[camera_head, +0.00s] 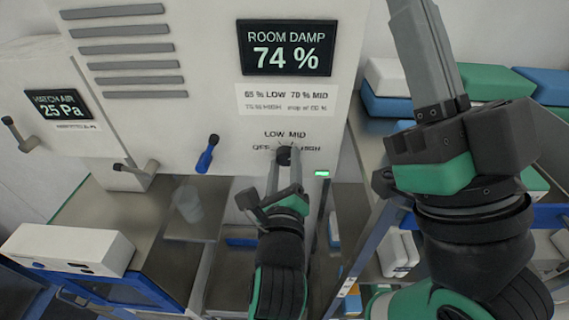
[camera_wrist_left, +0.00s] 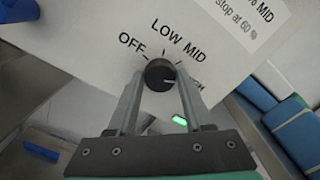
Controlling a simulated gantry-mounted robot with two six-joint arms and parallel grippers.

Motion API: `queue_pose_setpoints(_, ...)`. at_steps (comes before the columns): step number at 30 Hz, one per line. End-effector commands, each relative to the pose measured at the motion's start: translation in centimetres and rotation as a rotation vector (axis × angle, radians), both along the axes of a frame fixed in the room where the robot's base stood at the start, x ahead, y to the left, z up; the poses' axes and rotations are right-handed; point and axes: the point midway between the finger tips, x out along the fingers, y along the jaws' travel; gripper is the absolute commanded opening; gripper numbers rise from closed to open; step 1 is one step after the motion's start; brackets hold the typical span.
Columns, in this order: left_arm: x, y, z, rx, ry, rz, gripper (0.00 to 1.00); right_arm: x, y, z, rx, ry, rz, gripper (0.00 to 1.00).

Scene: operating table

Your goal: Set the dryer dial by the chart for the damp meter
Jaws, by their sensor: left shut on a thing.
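The damp meter (camera_head: 286,48) on the white cabinet reads ROOM DAMP 74 %. The chart (camera_head: 286,100) below it reads 65 % LOW, 70 % MID, with a fainter second line that seems to read 75 % HIGH, stop at 60 %. The black dryer dial (camera_head: 284,157) has marks OFF, LOW, MID and HIGH around it. My left gripper (camera_head: 284,165) is shut on this dial (camera_wrist_left: 159,75), one finger on each side. The dial's pale line seems to lie toward the right, on the HIGH side. My right gripper (camera_head: 418,25) is raised at the right, its jaw opening unclear.
A green light (camera_head: 322,173) glows just right of the dial. A blue lever (camera_head: 208,154) and a hatch air display (camera_head: 57,105) reading 25 Pa are at the left. A white box (camera_head: 68,248) stands lower left. Shelves with blue and green packs (camera_head: 388,103) are at the right.

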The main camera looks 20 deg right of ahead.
Motion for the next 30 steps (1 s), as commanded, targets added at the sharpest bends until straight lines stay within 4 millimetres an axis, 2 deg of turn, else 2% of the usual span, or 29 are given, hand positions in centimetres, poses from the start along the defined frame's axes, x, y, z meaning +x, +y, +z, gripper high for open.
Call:
queue_pose_setpoints(10,0.00,-0.02,-0.05,0.137,-0.065,0.000,0.00,0.00,0.00,0.00,0.000,0.000,0.000,0.00)
queue_pose_setpoints(26,0.00,-0.03,-0.05,0.163,-0.077,0.000,0.00,0.01,0.00,-0.01,0.000,0.000,0.000,0.00)
queue_pose_setpoints(27,0.00,-0.03,-0.05,0.163,-0.077,0.000,0.54,0.00,0.00,0.00,0.000,0.000,0.000,0.00)
queue_pose_setpoints(30,0.00,-0.03,-0.04,0.162,-0.077,0.000,0.72,0.00,0.00,0.00,0.000,0.000,0.000,0.00)
